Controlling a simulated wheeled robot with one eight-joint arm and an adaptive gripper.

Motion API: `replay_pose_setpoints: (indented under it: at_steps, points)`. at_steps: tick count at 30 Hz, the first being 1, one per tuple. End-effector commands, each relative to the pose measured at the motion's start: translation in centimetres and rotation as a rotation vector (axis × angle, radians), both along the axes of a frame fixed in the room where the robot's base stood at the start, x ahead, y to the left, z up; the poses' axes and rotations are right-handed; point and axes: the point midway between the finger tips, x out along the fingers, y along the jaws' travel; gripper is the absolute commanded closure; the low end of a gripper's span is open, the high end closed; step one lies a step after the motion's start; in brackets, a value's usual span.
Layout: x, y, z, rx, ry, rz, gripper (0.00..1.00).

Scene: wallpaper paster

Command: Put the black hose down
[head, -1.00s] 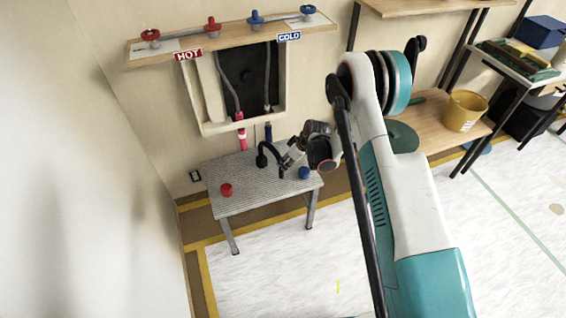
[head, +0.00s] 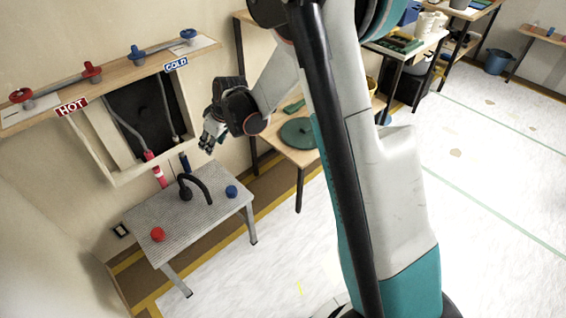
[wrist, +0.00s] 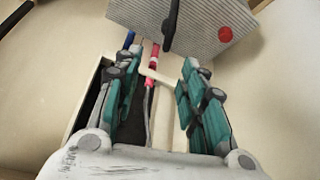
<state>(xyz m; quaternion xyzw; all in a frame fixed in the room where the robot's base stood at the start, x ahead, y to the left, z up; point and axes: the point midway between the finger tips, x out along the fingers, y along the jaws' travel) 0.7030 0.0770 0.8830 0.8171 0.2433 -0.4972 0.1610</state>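The black hose (head: 187,187), a curved arch, rests on the grey ribbed table (head: 165,232) near its back middle. It also shows at the top of the wrist view (wrist: 170,26), apart from my fingers. My gripper (head: 207,146) is raised above and behind the table's right part, in front of the wall. In the wrist view my gripper (wrist: 160,62) has its two teal fingers spread wide with nothing held between them.
A red cap (head: 158,234) and a blue cap (head: 231,191) sit on the table. Red and blue pipe ends hang below the wall recess (head: 145,120). A shelf with HOT and COLD labels (head: 72,107) juts out above. A wooden shelf (head: 285,150) stands to the right.

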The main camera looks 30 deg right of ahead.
Motion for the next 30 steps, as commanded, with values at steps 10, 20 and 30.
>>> replay_pose_setpoints:
  at_steps: [10, 20, 30]
  points:
    - [-8.0, -2.4, 11.0, 0.004, -0.025, -0.17, 0.62]
    - [-17.4, -4.5, 17.1, 0.017, -0.058, -0.326, 0.62]
    - [-27.3, -6.5, 19.0, 0.041, -0.102, -0.481, 0.62]
